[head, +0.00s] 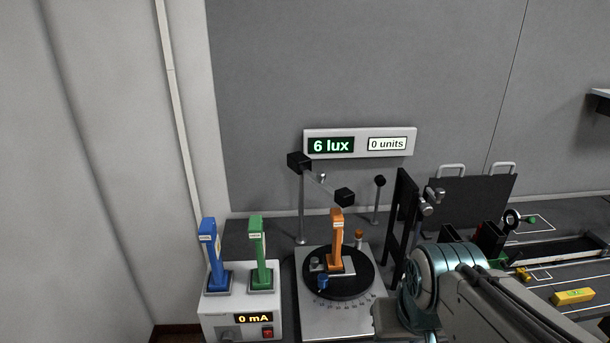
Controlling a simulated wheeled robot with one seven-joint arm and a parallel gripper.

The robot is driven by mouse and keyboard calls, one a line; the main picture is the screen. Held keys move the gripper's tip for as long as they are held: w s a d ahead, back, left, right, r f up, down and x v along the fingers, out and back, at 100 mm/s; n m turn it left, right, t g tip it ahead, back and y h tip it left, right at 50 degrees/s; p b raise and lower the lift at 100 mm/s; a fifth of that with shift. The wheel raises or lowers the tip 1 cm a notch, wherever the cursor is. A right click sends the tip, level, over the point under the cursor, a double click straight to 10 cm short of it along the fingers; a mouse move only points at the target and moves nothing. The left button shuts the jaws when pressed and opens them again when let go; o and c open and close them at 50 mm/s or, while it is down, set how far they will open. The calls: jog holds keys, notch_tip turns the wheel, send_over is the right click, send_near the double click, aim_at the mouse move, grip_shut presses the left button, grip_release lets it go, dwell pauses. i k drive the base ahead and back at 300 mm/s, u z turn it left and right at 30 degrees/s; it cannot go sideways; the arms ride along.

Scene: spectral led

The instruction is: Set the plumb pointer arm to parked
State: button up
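A thin pale arm (322,183) with a black block (299,161) at its post end and another black block (344,197) at its free end appears to be the plumb pointer arm. It is carried on an upright metal post (301,212) at the back left of the round turntable. In the picture its free end lies just above the top of the orange upright piece, over the turntable's far side. I cannot read a parked mark. My arm (445,275) reaches in from the lower right, but I cannot make out my gripper.
A black turntable (355,284) carries an orange upright piece (336,240) and a small blue knob (323,283). Blue (209,250) and green (258,250) uprights stand on a white box at left. A display (358,143) reads 6 lux and 0 units. A dark frame (399,225) stands right.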

aim_at(300, 163)
jog(key=u, duration=0.5)
jog(key=k, duration=1.2)
jog(key=u, duration=0.7)
jog(key=i, duration=0.95)
jog(key=z, duration=0.6)
jog(key=i, duration=1.05)
jog(key=z, duration=0.8)
